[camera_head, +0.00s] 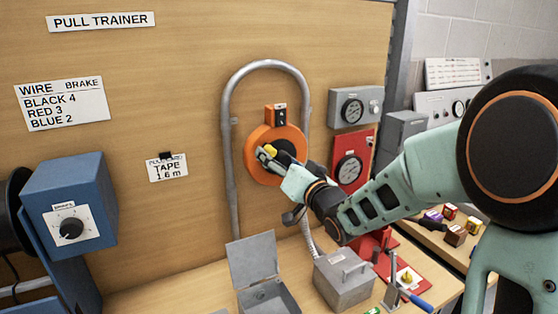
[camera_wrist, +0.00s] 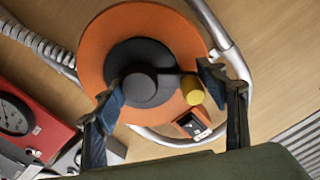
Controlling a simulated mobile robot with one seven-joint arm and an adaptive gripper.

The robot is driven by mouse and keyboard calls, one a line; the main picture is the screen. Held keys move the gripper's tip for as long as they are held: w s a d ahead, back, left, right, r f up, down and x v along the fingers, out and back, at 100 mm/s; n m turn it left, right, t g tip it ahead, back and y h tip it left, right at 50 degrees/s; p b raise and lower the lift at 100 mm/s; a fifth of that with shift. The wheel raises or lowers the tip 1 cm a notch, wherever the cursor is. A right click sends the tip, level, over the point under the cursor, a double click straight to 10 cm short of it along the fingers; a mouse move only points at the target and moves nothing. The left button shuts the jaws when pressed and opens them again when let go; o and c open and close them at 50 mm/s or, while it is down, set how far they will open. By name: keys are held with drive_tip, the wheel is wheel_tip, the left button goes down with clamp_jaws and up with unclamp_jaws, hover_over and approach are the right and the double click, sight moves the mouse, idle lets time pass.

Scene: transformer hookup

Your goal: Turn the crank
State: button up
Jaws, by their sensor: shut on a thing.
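The crank is a black hub (camera_wrist: 139,88) with a short dark arm and a yellow knob (camera_wrist: 193,90), on a round orange reel (camera_wrist: 100,45). In the head view the orange reel (camera_head: 262,178) is mounted on the wooden board, and the yellow knob (camera_head: 271,149) shows at my fingertips. My gripper (camera_head: 272,157) reaches in from the right. In the wrist view its fingers (camera_wrist: 163,82) stand wide on either side of the crank, hub by the left finger and knob by the right. It is shut on the crank; the exact contact is hard to see.
A grey conduit (camera_head: 228,130) arches around the reel. Grey (camera_head: 355,106) and red (camera_head: 352,165) gauge boxes are close on the right. Below are an open grey box (camera_head: 253,258) and a closed metal box (camera_head: 344,280).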

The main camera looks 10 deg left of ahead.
drive_tip(key=m, duration=0.1)
drive_tip(key=m+p, duration=0.1)
drive_tip(key=m, duration=0.1)
drive_tip(key=m+p, duration=0.1)
drive_tip(key=shift+w+d+r, duration=0.2)
drive_tip(key=shift+d+r, duration=0.1)
drive_tip(key=shift+r, duration=0.1)
drive_tip(key=shift+w+d+m+p, duration=0.15)
drive_tip(key=shift+m+p, duration=0.35)
drive_tip(key=shift+m, duration=0.8)
drive_tip(key=o, duration=1.7)
drive_tip(key=v, duration=1.2)
